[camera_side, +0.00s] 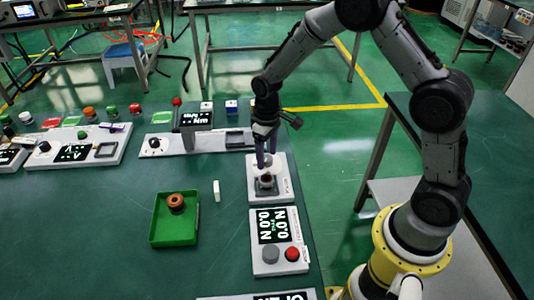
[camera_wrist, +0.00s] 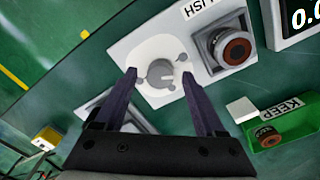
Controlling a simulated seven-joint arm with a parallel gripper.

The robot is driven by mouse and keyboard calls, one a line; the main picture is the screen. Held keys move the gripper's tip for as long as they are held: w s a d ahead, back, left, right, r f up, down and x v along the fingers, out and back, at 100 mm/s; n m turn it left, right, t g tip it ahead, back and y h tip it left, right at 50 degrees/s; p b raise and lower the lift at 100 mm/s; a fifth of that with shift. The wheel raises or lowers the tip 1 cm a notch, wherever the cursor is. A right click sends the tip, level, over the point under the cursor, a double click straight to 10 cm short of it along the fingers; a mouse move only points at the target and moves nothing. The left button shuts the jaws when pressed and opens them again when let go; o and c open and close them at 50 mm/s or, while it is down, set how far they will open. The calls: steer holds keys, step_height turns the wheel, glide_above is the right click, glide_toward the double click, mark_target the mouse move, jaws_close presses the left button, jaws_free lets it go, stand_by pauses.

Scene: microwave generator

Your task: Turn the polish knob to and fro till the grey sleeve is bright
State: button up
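The polish knob (camera_wrist: 160,73) is a round, pale grey dial on a white panel (camera_wrist: 142,45), with part of its label showing. My gripper (camera_wrist: 159,76) is open, with its two dark fingers on either side of the knob and visible gaps between them and its central grip. In the side view my gripper (camera_side: 267,163) points down over the same panel and hides the knob. Beside the knob, a dark grey sleeve (camera_wrist: 237,50) with a copper-brown inner ring sits upright in a grey square holder. It shows small in the side view (camera_side: 266,180).
A green tray (camera_side: 174,236), marked KEEP, holds an orange-ringed part (camera_side: 176,203). A small white block (camera_side: 217,191) stands beside it. A panel with a force display (camera_side: 272,227) and grey and red buttons lies nearer the camera. Other panels stand at the left.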

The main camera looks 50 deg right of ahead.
mark_target(267, 158)
step_height(267, 158, up, 14)
stand_by(0.7)
steer(key=shift+f, duration=0.1)
step_height(267, 158, down, 14)
steer(key=n, duration=0.9)
stand_by(0.3)
jaws_close()
stand_by(0.4)
